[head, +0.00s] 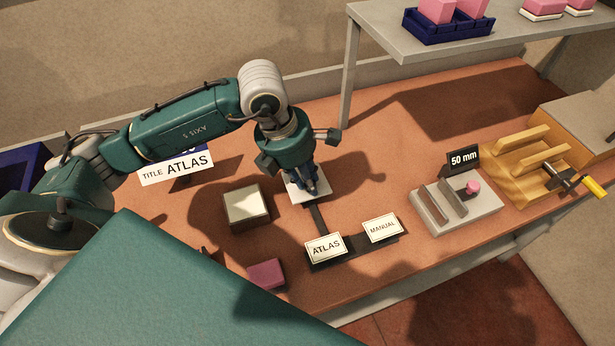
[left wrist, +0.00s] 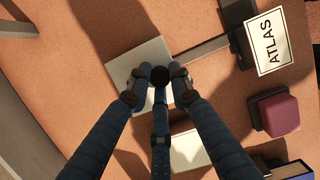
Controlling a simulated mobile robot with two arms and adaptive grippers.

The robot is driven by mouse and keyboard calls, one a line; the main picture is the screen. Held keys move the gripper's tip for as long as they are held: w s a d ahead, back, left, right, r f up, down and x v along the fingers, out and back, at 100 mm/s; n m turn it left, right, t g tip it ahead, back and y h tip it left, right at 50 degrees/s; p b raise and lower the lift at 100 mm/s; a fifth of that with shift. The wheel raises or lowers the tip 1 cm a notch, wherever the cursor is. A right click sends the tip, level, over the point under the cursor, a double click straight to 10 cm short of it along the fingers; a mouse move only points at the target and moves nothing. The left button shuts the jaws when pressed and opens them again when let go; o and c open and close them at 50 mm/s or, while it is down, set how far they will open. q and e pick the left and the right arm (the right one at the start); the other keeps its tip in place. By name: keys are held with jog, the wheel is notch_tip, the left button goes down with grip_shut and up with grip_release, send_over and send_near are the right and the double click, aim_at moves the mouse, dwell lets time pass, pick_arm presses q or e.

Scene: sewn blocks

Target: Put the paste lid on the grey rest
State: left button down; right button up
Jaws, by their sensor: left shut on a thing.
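The paste lid is a pale square plate (head: 296,196) with a dark round knob, and it also shows in the left wrist view (left wrist: 128,68). My left gripper (head: 308,186) points down over the plate. In the left wrist view its fingers (left wrist: 160,78) are closed around the knob. The plate is near the far end of a dark grey strip (head: 318,219). I cannot tell whether the plate touches what is below it. No separate grey rest can be made out; it may be hidden under the plate. My right gripper is not in view.
An open-looking box with a cream top (head: 245,206) stands left of the plate. An ATLAS card (head: 325,248), a MANUAL card (head: 382,228) and a maroon block (head: 266,274) are nearer the front. A grey 50 mm fixture (head: 478,213) is right; a shelf post (head: 348,85) stands behind.

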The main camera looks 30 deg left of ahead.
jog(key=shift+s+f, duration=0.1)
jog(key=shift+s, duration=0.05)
pick_arm(q)
jog(key=shift+f, duration=0.2)
jog(key=c, duration=1.6)
grip_release()
jog(key=shift+r, duration=0.1)
jog(key=shift+o, duration=0.2)
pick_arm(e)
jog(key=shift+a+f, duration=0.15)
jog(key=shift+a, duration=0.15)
pick_arm(q)
jog(key=shift+r, duration=0.25)
jog(key=shift+a+r, duration=0.1)
jog(key=shift+r, duration=0.2)
jog(key=b+v, duration=0.1)
jog(key=v, duration=1)
jog(key=shift+b, duration=0.3)
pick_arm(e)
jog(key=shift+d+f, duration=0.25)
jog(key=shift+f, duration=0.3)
